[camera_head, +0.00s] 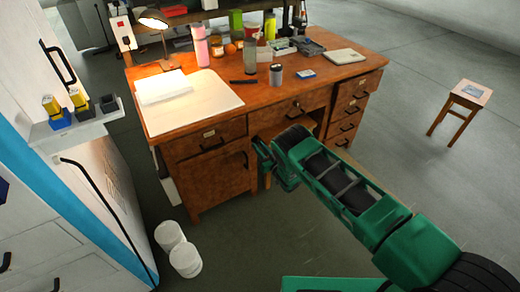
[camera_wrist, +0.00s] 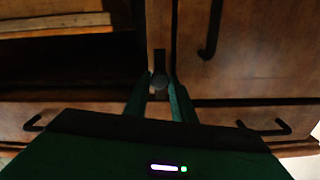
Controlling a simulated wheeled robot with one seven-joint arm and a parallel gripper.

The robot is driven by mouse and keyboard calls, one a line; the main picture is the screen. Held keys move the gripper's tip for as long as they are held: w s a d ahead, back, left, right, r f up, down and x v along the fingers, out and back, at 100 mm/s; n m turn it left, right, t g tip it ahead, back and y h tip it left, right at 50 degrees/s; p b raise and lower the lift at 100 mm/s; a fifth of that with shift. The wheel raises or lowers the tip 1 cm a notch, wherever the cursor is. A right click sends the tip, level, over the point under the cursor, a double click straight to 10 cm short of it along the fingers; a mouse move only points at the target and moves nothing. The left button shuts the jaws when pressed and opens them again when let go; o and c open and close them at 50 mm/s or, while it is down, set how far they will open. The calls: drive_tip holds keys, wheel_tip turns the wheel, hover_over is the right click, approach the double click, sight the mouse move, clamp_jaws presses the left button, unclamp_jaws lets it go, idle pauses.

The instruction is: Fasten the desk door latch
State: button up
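The desk (camera_head: 210,90) is wooden, and its left pedestal has a drawer above a door (camera_head: 215,180) with a dark handle. The door looks closed. In the wrist view the door (camera_wrist: 255,60) is at the right, with its black handle. In the head view my gripper (camera_head: 265,158) is at the door's right edge, and the latch is hidden.
The kneehole (camera_wrist: 70,65) opens beside the post. A lamp (camera_head: 155,25), papers, bottles and a can stand on the desktop. White cylinders (camera_head: 180,250) stand on the floor before a white cabinet at the left. A small stool (camera_head: 462,105) stands at the right, with clear floor around it.

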drive_tip(key=shift+n, duration=0.4)
drive_tip(key=shift+s+a+n, duration=0.1)
drive_tip(key=shift+a+n, duration=0.05)
drive_tip(key=shift+n, duration=8.25)
drive_tip(key=shift+f+n, duration=0.1)
drive_tip(key=shift+n, duration=0.2)
drive_tip(key=o, duration=1.1)
drive_tip(key=shift+c, duration=0.2)
